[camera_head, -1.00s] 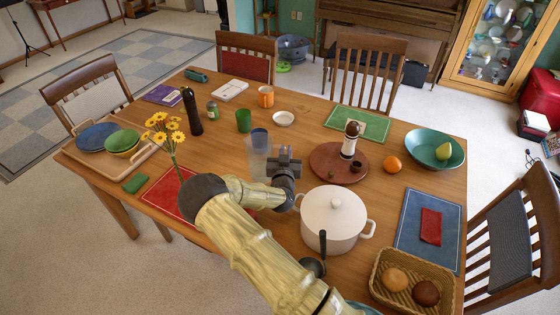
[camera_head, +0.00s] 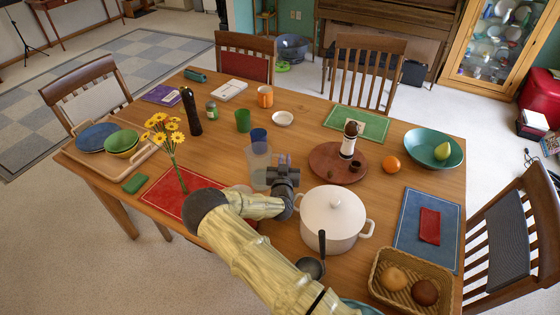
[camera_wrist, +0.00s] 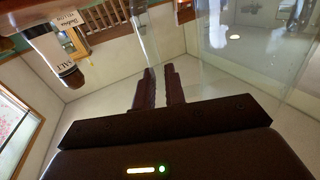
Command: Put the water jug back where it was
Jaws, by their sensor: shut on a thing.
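The clear water jug (camera_head: 257,168) is in the middle of the table, just left of my gripper (camera_head: 283,161). Its see-through wall also fills the upper right of the wrist view (camera_wrist: 235,45). My gripper's fingers (camera_wrist: 160,85) are close together at the side of the jug, shut on it, most likely by its handle; the grip itself is hard to make out. The jug looks upright. I cannot tell whether its base touches the table. A blue cup (camera_head: 259,135) stands just behind it.
A white lidded pot (camera_head: 334,215) stands close at the right. Behind it is a round wooden board (camera_head: 322,160) with a salt shaker (camera_head: 348,146), also in the wrist view (camera_wrist: 50,35). Bare table (camera_head: 225,165) shows left of the jug.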

